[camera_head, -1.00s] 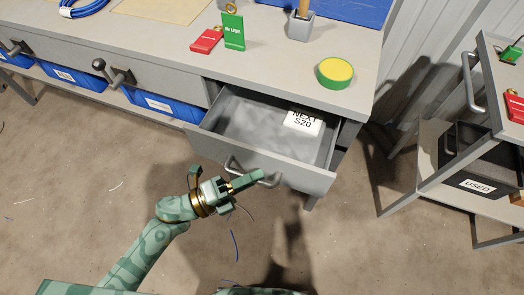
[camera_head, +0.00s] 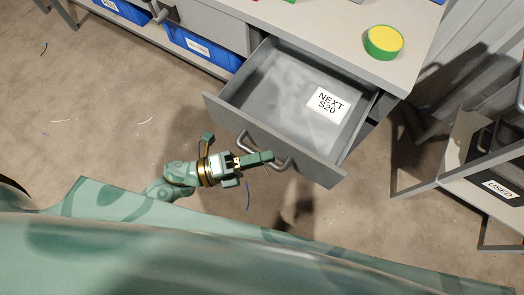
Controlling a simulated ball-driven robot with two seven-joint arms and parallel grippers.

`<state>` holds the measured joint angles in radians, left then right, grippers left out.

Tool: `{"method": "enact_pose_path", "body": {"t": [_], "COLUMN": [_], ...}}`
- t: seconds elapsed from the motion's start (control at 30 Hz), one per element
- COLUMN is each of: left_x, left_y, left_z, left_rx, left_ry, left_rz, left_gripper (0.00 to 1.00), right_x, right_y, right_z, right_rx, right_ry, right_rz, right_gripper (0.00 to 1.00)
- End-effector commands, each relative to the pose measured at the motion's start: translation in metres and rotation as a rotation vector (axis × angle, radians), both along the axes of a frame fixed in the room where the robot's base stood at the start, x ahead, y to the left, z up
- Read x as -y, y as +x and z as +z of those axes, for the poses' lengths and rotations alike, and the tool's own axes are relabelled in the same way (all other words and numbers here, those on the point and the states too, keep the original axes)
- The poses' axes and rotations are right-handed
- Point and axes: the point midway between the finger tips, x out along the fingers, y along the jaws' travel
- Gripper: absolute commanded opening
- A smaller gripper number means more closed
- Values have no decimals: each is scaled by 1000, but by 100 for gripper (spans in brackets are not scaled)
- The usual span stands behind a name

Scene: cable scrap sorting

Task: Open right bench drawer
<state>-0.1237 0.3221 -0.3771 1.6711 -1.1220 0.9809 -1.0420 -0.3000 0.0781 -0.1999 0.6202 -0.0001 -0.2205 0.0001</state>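The right bench drawer (camera_head: 275,137) is pulled out from under the bench top, and its grey interior shows. A white card reading "NEXT S20" (camera_head: 327,103) lies inside it. The drawer's bar handle (camera_head: 284,166) is on its front panel. My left gripper (camera_head: 256,159) is at this handle, with a green finger lying across the bar and hiding part of it. Whether the fingers are closed around the bar cannot be told. My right gripper is not in view.
A round yellow and green object (camera_head: 384,42) sits on the bench top (camera_head: 318,22) above the drawer. Blue bins (camera_head: 201,47) stand under the bench at left. A shelf unit with a box labelled "USED" (camera_head: 501,189) stands at right. Bare floor lies below the drawer.

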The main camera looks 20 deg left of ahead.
Motion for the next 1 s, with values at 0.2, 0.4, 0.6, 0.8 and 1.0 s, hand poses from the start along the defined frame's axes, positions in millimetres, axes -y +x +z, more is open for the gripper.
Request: {"method": "enact_pose_path", "body": {"t": [0.2, 0.4, 0.6, 0.8, 1.0], "left_x": [0, 0, -2, -32, -81], "left_y": [0, 1, -1, -16, -41], "left_z": [1, 1, 1, -4, -12], "left_rx": [1, 2, 0, -1, -3], "left_ry": [-2, -4, -3, 0, 1], "left_rz": [0, -1, -1, 0, -1], "left_gripper": [36, 36, 36, 36, 36], "right_x": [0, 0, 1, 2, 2], "right_y": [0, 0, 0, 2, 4], "right_z": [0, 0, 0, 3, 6], "right_rx": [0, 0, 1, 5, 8], "right_ry": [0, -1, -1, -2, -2], "right_rz": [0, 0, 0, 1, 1], "right_gripper": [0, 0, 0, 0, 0]}}
